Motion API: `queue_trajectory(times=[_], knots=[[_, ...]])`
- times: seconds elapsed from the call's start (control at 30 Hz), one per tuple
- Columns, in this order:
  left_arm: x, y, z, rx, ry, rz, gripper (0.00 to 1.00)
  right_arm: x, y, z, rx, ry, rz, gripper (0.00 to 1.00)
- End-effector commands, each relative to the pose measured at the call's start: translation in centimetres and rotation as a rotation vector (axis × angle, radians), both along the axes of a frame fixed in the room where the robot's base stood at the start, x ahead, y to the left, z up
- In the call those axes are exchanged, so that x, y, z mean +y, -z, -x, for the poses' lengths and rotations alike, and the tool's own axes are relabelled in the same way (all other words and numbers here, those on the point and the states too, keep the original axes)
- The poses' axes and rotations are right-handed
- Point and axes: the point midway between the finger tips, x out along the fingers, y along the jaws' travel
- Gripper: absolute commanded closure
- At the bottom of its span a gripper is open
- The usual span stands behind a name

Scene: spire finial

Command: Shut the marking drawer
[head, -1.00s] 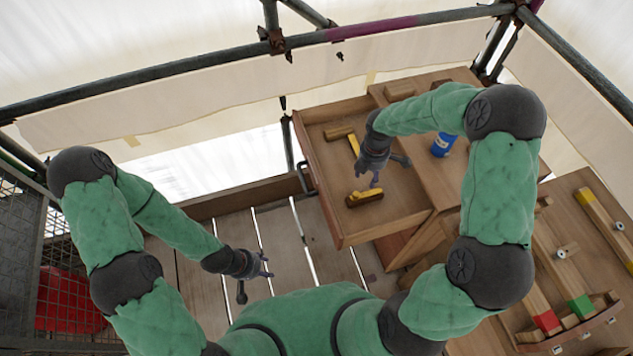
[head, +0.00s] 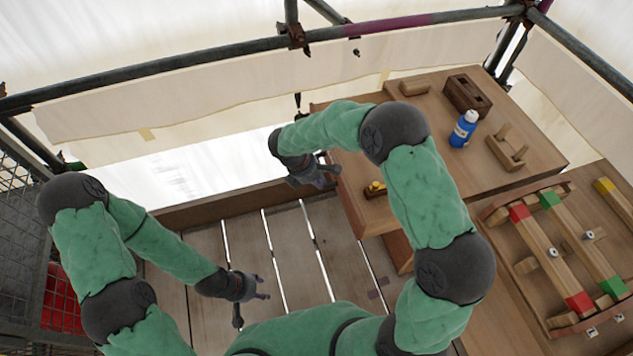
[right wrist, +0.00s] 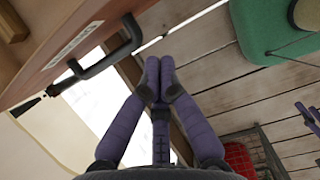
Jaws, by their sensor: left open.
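The wooden marking drawer (head: 352,200) stands pulled out from the left side of the bench in the head view. My right forearm hides much of its inside; a small yellow-topped block (head: 375,188) shows in it. In the right wrist view the drawer front (right wrist: 45,72) carries a pale label and a dark bar handle (right wrist: 108,58). My right gripper (right wrist: 160,72) has its fingertips together, empty, just right of the handle with a small visible gap. In the head view it (head: 328,172) is outside the drawer front. My left gripper (head: 252,290) is open and empty above the plank floor.
The bench top (head: 445,150) bears a blue bottle (head: 463,129), a dark wooden block (head: 467,94) and other wooden pieces. Planks (head: 235,240) left of the drawer are clear. Scaffold poles surround the place.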

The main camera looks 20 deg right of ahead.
Motion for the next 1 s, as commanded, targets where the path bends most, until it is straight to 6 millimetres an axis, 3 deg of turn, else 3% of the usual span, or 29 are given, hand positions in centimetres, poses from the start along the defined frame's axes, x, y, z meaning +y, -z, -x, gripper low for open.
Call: queue_trajectory(times=[0.03,0.33,0.6,1.0], knots=[[0.0,0.7,0.0,0.000,0.000,0.000,0.52,-0.4,1.3,0.0,0.002,0.002,-0.001,1.00],[0.0,2.6,0.0,0.000,-0.001,0.000,0.52,-2.5,6.4,0.0,0.002,0.002,-0.001,1.00],[0.0,3.4,0.0,0.000,-0.001,0.000,0.52,-5.8,5.8,-0.2,-0.001,0.003,-0.002,1.00],[0.0,3.4,0.0,0.000,-0.001,0.000,0.52,-6.3,5.7,-0.2,0.000,-0.001,-0.002,1.00]])
